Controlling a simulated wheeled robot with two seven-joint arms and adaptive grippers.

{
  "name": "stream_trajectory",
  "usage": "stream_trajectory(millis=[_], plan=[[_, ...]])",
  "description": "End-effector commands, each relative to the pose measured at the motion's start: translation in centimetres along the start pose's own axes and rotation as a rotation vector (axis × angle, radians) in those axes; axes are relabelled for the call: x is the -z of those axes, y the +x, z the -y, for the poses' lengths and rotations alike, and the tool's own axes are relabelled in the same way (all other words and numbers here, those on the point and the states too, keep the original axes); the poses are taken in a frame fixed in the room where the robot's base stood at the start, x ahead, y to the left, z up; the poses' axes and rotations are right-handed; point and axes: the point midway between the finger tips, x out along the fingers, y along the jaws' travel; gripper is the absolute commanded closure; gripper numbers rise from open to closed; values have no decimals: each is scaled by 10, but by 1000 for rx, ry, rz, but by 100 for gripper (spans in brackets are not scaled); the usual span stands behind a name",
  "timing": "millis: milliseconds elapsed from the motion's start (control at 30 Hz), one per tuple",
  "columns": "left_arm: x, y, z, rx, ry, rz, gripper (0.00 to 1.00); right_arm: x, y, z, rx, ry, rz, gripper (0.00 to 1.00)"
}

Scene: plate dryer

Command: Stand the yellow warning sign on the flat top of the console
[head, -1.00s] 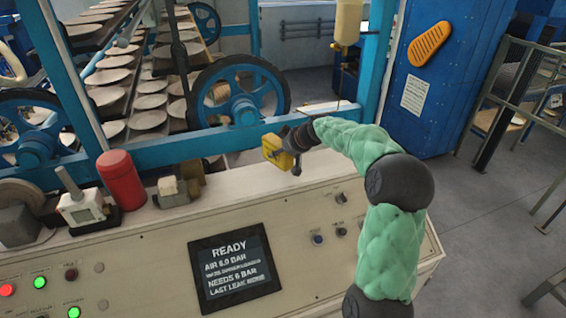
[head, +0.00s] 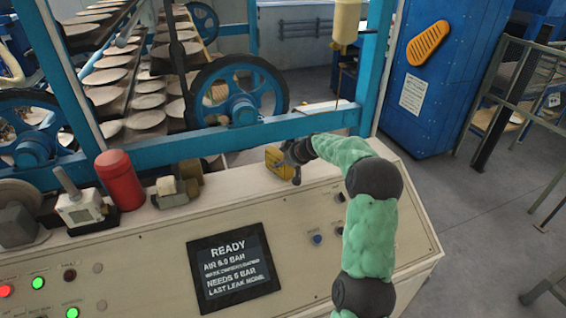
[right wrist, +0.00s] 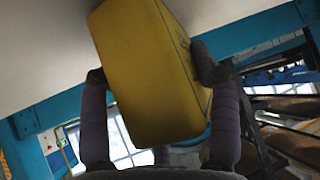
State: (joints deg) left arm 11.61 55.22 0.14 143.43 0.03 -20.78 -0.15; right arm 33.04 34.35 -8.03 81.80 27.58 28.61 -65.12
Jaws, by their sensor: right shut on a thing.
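The yellow warning sign (head: 274,161) is a small yellow block-like thing at the back of the console, right of centre in the head view. My right gripper (head: 289,164) is shut on it from the right. In the right wrist view the sign (right wrist: 145,75) fills the space between the two dark fingers of the gripper (right wrist: 152,75), with its far end against the pale console surface. The console's flat top (head: 235,190) lies beneath it. The sign looks roughly upright and at or very close to the top; I cannot tell whether it touches. My left gripper is not in view.
A red cylinder (head: 120,180), a white gauge-like device (head: 82,208) and a small beige block (head: 170,190) stand on the console's left. A blue frame rail (head: 210,141) runs behind the console. The sloped panel has a screen (head: 234,266). The top left of the sign is clear.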

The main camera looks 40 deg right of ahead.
Motion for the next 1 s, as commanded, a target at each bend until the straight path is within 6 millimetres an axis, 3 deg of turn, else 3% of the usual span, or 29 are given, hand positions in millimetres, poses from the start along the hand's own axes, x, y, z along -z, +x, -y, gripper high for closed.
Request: stream_trajectory(millis=[267, 300, 367, 800, 1000], plan=[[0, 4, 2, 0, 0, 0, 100, -2, 2, 0, 0, 0, -1, 78], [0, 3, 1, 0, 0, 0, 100, -2, 2, 0, 1, 0, 1, 27], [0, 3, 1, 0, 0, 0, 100, -1, 1, 0, 1, 0, 1, 14], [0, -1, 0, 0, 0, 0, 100, 1, -1, 0, 1, 0, 1, 14], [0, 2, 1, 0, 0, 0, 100, 1, -25, 0, -1, -1, -2, 14]])
